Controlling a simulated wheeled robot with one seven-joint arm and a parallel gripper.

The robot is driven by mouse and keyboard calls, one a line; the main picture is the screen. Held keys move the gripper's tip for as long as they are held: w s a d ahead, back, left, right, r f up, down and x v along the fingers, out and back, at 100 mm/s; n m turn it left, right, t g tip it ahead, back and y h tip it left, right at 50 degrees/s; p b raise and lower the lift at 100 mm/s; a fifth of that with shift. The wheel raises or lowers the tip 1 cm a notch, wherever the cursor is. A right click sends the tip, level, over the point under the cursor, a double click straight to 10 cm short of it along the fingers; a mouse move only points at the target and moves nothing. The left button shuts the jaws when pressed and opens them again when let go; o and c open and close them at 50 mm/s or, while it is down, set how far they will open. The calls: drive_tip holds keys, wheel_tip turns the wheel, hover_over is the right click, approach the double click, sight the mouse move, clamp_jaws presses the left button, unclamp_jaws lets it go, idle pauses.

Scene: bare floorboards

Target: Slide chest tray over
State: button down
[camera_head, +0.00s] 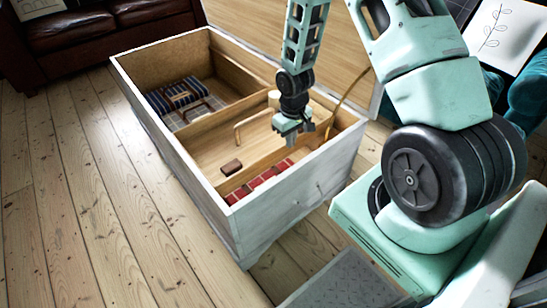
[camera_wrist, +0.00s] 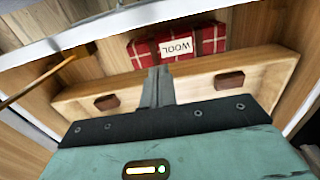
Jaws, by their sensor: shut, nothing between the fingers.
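The chest (camera_head: 170,150) stands open, with pale grey outer walls and a wooden inside. A light wooden tray (camera_head: 208,150) sits across its middle, with a brown block (camera_head: 232,167) showing on it. My gripper (camera_head: 291,139) points down into the chest over the tray's right part. In the wrist view its fingers (camera_wrist: 157,86) are together and empty, in front of the tray's wall (camera_wrist: 265,72), which has brown blocks on both sides of the fingers. I cannot tell whether they touch the wall. My arm hides part of the tray.
A red plaid bundle (camera_head: 258,182) lies at the chest's near end, labelled WOOL in the wrist view (camera_wrist: 190,42). A dark striped cloth (camera_head: 178,95) lies in the far compartment. The raised lid (camera_head: 335,42) stands behind. A rope (camera_head: 350,82) runs beside my gripper. Left floor is clear.

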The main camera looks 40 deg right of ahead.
sight(281, 153)
drive_tip(key=w+f+b, duration=0.1)
drive_tip(key=f, duration=0.2)
drive_tip(key=w+f+b, duration=0.1)
drive_tip(key=f, duration=0.2)
drive_tip(key=f+b, duration=0.2)
drive_tip(key=f, duration=0.2)
drive_tip(key=shift+w, duration=0.4)
drive_tip(key=shift+w+r, duration=0.15)
drive_tip(key=shift+w, duration=0.45)
drive_tip(key=shift+w, duration=0.1)
